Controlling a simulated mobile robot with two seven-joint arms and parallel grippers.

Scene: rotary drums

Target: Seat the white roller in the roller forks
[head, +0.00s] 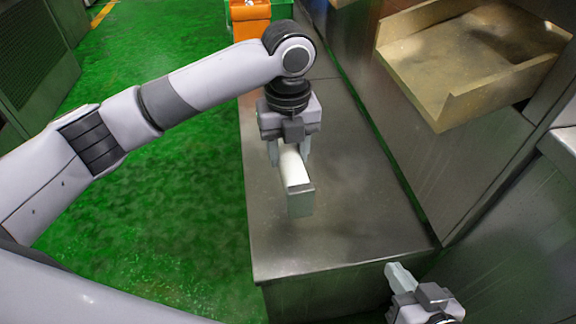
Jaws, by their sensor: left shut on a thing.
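The white roller (293,167) lies lengthwise, pointing towards me, above the steel bench top. My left gripper (289,152) comes down over it from behind, with one finger on each side, and is shut on it. A grey upright plate (301,201), apparently part of the roller forks, stands at the roller's near end. The roller's far end and any far fork are hidden under the gripper. I cannot tell whether the roller rests in the forks or is held just above them. My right gripper (399,274) is low at the right, away from the roller; its finger gap is unclear.
The steel bench (345,225) has clear room around the grey plate. A tan open tray (470,60) juts out from the machine wall at the upper right. An orange bin (250,20) stands behind the bench. Green floor (170,220) lies open to the left.

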